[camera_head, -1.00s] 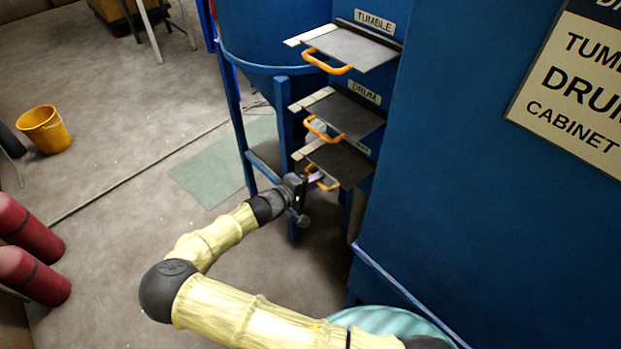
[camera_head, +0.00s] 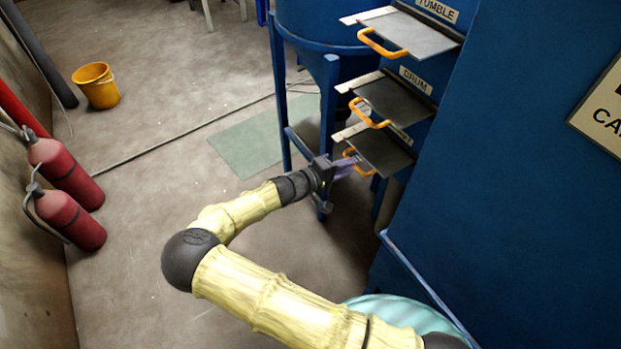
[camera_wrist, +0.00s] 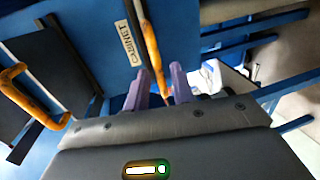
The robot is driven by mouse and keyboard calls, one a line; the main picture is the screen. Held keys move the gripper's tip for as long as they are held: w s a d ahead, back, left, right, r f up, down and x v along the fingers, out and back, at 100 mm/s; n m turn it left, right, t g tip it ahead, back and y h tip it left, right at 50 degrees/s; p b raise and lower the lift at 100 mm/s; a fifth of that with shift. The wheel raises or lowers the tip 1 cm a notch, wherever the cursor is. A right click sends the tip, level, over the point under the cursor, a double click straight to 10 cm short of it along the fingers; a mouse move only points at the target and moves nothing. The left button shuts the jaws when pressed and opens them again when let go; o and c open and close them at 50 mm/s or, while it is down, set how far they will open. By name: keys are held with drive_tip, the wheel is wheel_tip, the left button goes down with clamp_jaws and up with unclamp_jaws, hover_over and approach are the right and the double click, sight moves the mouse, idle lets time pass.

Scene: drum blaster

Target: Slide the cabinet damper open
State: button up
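The cabinet damper is the lowest of three flat grey plates (camera_head: 384,155) that stick out of the blue machine. Its orange loop handle (camera_head: 372,171) is on its outer edge. My gripper (camera_head: 352,164) is at this handle, with its purple fingers at the handle's near end. In the wrist view the fingers (camera_wrist: 160,82) stand apart, one on each side of the orange handle bar (camera_wrist: 151,45). A narrow gap shows beside the bar, and firm contact is not visible. The CABINET label (camera_wrist: 131,42) is just beyond.
The drum damper (camera_head: 395,98) and tumble damper (camera_head: 412,32) stick out above my gripper. A blue leg (camera_head: 330,100) stands close by. Red fire extinguishers (camera_head: 66,172) and a yellow bucket (camera_head: 98,88) are at left.

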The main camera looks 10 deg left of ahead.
drive_tip(key=v, duration=1.4)
drive_tip(key=shift+s+a, duration=0.2)
drive_tip(key=shift+a, duration=0.05)
drive_tip(key=shift+r, duration=0.1)
drive_tip(key=shift+w, duration=0.1)
